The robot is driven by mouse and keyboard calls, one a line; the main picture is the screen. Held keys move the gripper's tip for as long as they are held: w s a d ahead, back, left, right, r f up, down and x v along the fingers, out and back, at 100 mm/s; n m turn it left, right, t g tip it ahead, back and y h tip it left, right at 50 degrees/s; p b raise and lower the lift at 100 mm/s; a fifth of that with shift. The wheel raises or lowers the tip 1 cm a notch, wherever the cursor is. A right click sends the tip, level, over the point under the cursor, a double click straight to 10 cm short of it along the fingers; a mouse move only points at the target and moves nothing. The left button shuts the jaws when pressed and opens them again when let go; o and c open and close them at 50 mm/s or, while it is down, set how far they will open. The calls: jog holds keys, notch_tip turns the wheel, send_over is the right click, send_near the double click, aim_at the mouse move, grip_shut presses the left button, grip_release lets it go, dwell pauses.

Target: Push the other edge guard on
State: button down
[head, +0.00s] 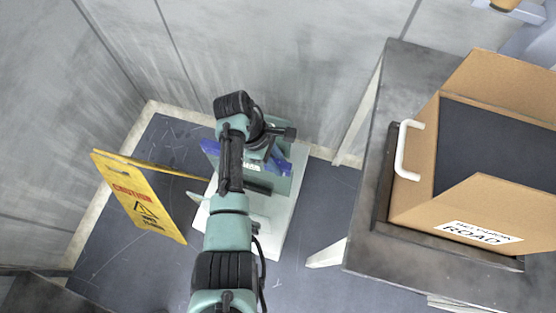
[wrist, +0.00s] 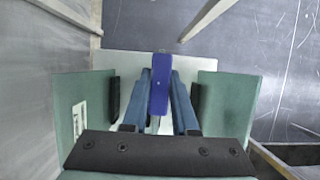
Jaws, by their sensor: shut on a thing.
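My gripper (wrist: 161,80) is shut on a long blue bar (wrist: 160,62), with one finger on each side of it. I cannot tell for sure whether this bar is an edge guard. In the head view its blue ends (head: 210,147) stick out on both sides of my wrist, which hides the fingers. Below is a white base (head: 277,232). Two upright green plates, left (wrist: 75,85) and right (wrist: 228,105), stand apart from the bar on either side. Each has a black pad on its inner face. The left plate bears a white label (wrist: 78,117).
A yellow caution sign (head: 140,197) stands close left of the base. A grey table (head: 370,250) on the right carries an open cardboard box (head: 415,205) with a white handle (head: 402,150) near it. A wall rises behind.

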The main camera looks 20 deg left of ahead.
jog(key=c, duration=0.6)
grip_release()
jog(key=shift+r, duration=0.1)
jog(key=p+v, duration=0.1)
jog(key=v, duration=1.1)
jog(key=shift+a+r, duration=0.25)
jog(key=shift+r, duration=0.1)
